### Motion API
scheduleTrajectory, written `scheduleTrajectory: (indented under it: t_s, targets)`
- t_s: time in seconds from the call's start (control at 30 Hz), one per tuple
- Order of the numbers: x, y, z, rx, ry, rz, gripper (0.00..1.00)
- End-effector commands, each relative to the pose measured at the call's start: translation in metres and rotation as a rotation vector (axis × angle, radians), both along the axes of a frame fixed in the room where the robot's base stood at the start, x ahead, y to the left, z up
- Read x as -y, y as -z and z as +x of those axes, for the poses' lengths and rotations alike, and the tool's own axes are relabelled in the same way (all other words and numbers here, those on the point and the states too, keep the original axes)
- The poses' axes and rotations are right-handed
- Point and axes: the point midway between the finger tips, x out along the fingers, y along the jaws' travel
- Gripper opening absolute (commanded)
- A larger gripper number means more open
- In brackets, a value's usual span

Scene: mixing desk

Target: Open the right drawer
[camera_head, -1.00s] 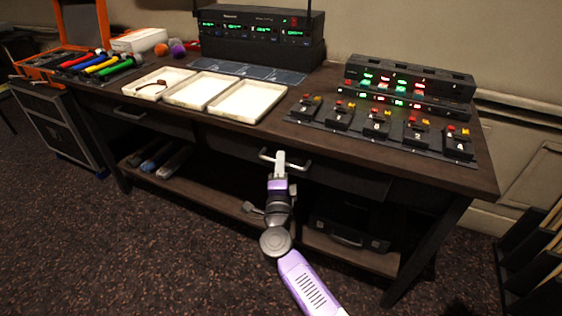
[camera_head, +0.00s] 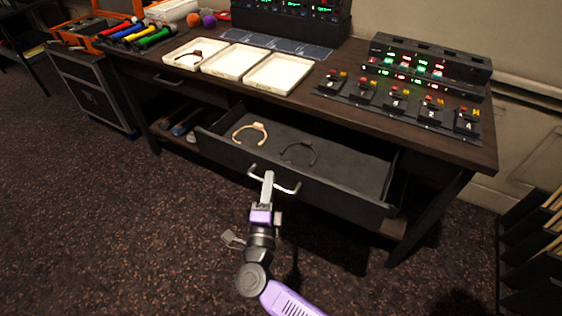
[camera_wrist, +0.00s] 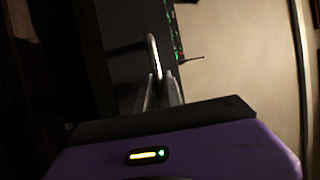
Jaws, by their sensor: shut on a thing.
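The right drawer (camera_head: 320,186) of the dark desk is pulled well out. Inside lie a tan headband-like loop (camera_head: 250,132) on the left and a dark one (camera_head: 299,153) beside it. My gripper (camera_head: 268,178) is at the metal handle (camera_head: 288,189) on the drawer's front, with its fingers shut on the bar. In the wrist view the fingers (camera_wrist: 160,92) close around the pale handle bar (camera_wrist: 154,55). The left drawer's handle (camera_head: 168,80) shows on a shut drawer front.
Three white trays (camera_head: 229,61) stand on the desktop, with a row of small black devices (camera_head: 396,101) to their right. Below is a shelf with items (camera_head: 184,125). Black slotted racks (camera_head: 535,232) stand at the far right. Carpet in front is clear.

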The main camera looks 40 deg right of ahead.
Motion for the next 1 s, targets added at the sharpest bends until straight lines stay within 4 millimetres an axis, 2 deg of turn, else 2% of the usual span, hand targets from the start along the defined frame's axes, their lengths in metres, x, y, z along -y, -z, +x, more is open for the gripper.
scheduleTrajectory:
  t_s: [0.1,0.33,0.5,0.87,0.9,1.0]
  targets:
    - [-0.024,0.000,-0.007,-0.003,-0.006,0.000,0.00]
    - [-0.049,0.001,-0.017,-0.003,-0.003,0.000,0.00]
    - [-0.056,0.002,-0.020,-0.003,-0.002,0.000,0.00]
    - [-0.058,0.002,-0.020,-0.003,-0.003,0.001,0.00]
    - [-0.058,0.002,-0.020,-0.003,-0.003,0.001,0.13]
    - [-0.058,0.001,-0.020,-0.002,-0.002,0.001,0.32]
